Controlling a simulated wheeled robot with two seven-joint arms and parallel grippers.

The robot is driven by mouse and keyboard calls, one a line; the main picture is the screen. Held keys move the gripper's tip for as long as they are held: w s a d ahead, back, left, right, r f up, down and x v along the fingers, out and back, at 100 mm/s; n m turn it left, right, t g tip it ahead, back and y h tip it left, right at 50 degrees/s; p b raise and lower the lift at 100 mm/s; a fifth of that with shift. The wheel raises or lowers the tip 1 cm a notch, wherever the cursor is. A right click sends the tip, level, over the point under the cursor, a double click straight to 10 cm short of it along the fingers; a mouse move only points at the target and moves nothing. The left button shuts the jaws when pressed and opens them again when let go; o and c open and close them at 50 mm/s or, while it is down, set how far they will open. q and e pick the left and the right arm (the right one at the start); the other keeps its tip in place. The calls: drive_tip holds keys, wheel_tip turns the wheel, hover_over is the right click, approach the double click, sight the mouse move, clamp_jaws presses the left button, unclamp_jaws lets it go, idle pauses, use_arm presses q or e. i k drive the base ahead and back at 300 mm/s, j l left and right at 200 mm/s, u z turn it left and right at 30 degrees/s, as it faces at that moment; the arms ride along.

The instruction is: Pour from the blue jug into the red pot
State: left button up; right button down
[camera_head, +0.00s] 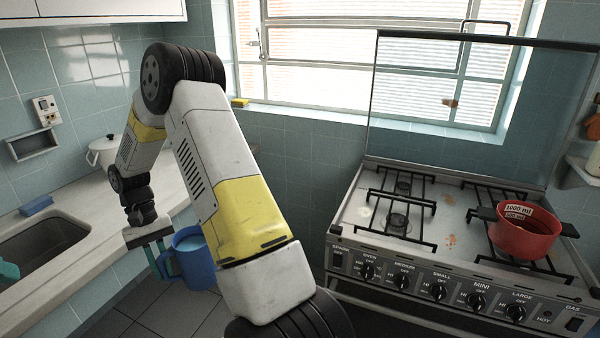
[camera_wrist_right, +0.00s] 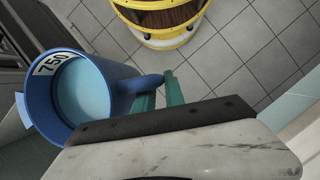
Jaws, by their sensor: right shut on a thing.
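The blue jug (camera_head: 196,262) hangs off the counter's front edge, held by its handle in my right gripper (camera_head: 162,262). In the right wrist view the jug (camera_wrist_right: 40,100) shows a 750 mark inside and a smooth pale blue surface. The teal fingers (camera_wrist_right: 160,92) are shut on its handle (camera_wrist_right: 150,82). The jug looks about upright in the head view. The red pot (camera_head: 524,240) stands on the right of the stove, with 1000 ml and 500 ml labels inside its rim. A teal tip, probably my left gripper (camera_head: 8,270), shows at the left edge; its jaws are unclear.
The stove (camera_head: 450,240) has several burners, black grates and a raised glass lid (camera_head: 440,110). A white lidded pot (camera_head: 104,152), a blue sponge (camera_head: 37,206) and a sink (camera_head: 45,245) are on the left counter. Open floor lies between counter and stove.

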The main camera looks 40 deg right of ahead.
sight(542, 229)
drive_tip(key=z, duration=1.05)
